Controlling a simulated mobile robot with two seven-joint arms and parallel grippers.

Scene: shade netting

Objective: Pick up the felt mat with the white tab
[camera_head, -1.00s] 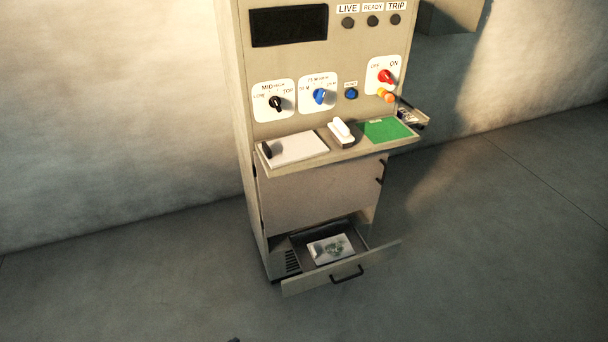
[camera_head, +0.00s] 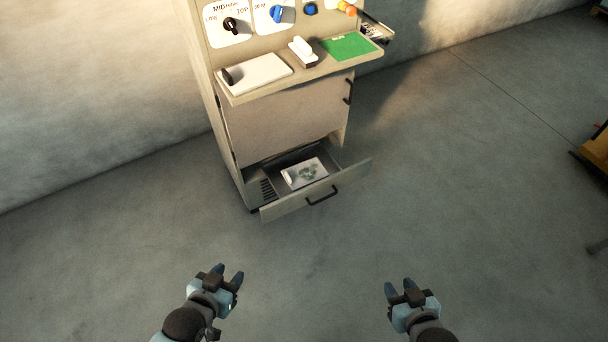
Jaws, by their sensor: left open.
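A flat green mat (camera_head: 349,47) lies on the right part of the cabinet's shelf (camera_head: 300,77). A small pale tab shows at its far edge, too small to make out well. My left gripper (camera_head: 227,274) is open and empty, low in the view above the floor. My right gripper (camera_head: 399,288) looks open and empty, also low in the view. Both grippers are well in front of the cabinet and apart from the mat.
A white pad (camera_head: 258,75) and a white-topped block (camera_head: 302,50) share the shelf. A drawer (camera_head: 318,192) stands pulled out below, with a white packet (camera_head: 304,174) inside. Wooden furniture (camera_head: 596,150) is at the right edge.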

